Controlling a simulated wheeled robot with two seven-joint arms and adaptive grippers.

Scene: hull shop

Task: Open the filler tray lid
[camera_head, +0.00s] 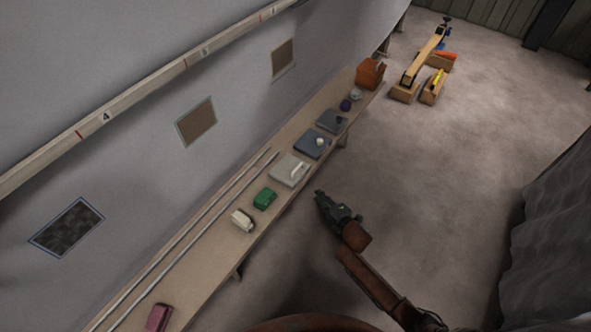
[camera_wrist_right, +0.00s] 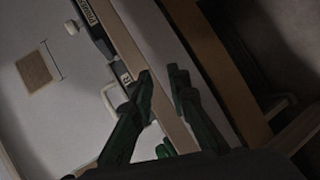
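A pale grey flat tray with a closed lid (camera_head: 283,173) sits on the long bench; a white bar handle (camera_head: 298,170) is on its top. I cannot tell for sure which tray is the filler tray. A dark blue-grey tray (camera_head: 307,148) with a white knob (camera_head: 319,141) lies beyond it. My right gripper (camera_head: 319,194) is in front of the bench, apart from the trays. In the right wrist view its dark green fingers (camera_wrist_right: 162,82) are spread with nothing held. A pale handle also shows there (camera_wrist_right: 110,98), left of the fingers. My left gripper is out of view.
The bench (camera_head: 210,262) also carries a green block (camera_head: 265,198), a cream block (camera_head: 242,220), a pink block (camera_head: 158,317), another dark tray (camera_head: 331,121), and an orange box (camera_head: 370,73). The wall (camera_head: 150,80) stands close behind.

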